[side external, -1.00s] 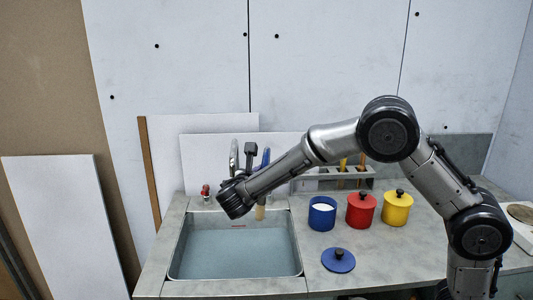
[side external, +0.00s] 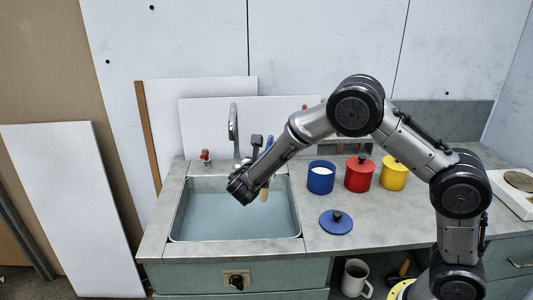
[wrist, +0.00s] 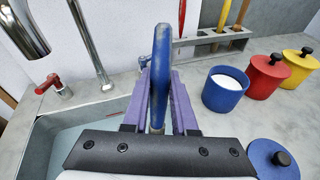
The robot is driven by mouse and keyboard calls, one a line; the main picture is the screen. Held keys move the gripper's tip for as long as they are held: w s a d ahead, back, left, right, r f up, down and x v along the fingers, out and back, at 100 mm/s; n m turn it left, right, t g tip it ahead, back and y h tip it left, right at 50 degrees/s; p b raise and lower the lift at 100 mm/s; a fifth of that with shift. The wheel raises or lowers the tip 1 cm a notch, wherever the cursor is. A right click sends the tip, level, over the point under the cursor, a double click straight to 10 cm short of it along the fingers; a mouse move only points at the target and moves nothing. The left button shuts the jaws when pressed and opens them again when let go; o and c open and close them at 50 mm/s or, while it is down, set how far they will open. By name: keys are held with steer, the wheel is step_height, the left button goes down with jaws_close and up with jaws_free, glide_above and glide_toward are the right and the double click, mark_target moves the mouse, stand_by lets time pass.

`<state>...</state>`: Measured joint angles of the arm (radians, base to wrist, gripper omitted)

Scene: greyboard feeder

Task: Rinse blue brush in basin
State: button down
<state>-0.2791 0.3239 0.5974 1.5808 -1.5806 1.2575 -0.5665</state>
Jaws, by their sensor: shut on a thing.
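My gripper (wrist: 160,92), with purple fingers, is shut on the blue brush (wrist: 161,55). The brush's blue handle stands up between the fingers in the wrist view. In the side view the tan lower end of the brush (side external: 264,194) hangs below my wrist, over the right back part of the basin as seen there. The basin (side external: 235,239) is a sunken sink with a pale rim and blue-grey water (side external: 215,218) in it. The brush end appears above the water; I cannot tell whether it touches. My wrist hides the fingers in the side view.
A tall metal tap (side external: 233,125) and a red-topped valve (side external: 205,156) stand behind the basin. On the counter to its right are an open blue pot (side external: 321,180), its blue lid (side external: 336,224), a red pot (side external: 359,176) and a yellow pot (side external: 394,176). A grey rack (wrist: 208,42) holds other tools.

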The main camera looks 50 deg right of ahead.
mark_target(265, 199)
steer(key=shift+d+f, duration=0.2)
steer(key=shift+f, duration=0.2)
steer(key=shift+s+a+f, duration=0.1)
steer(key=shift+a+f, duration=0.4)
steer(key=shift+f, duration=1.45)
steer(key=shift+s+a+f, duration=0.15)
steer(key=shift+a+f, duration=0.35)
steer(key=shift+f, duration=1.45)
steer(key=shift+s+a+f, duration=0.1)
steer(key=shift+a+f, duration=0.4)
steer(key=shift+f, duration=1.45)
steer(key=shift+d, duration=0.2)
steer(key=shift+a, duration=0.2)
steer(key=shift+d, duration=0.1)
steer(key=shift+s+d, duration=0.15)
steer(key=shift+d, duration=0.15)
steer(key=shift+a, duration=0.15)
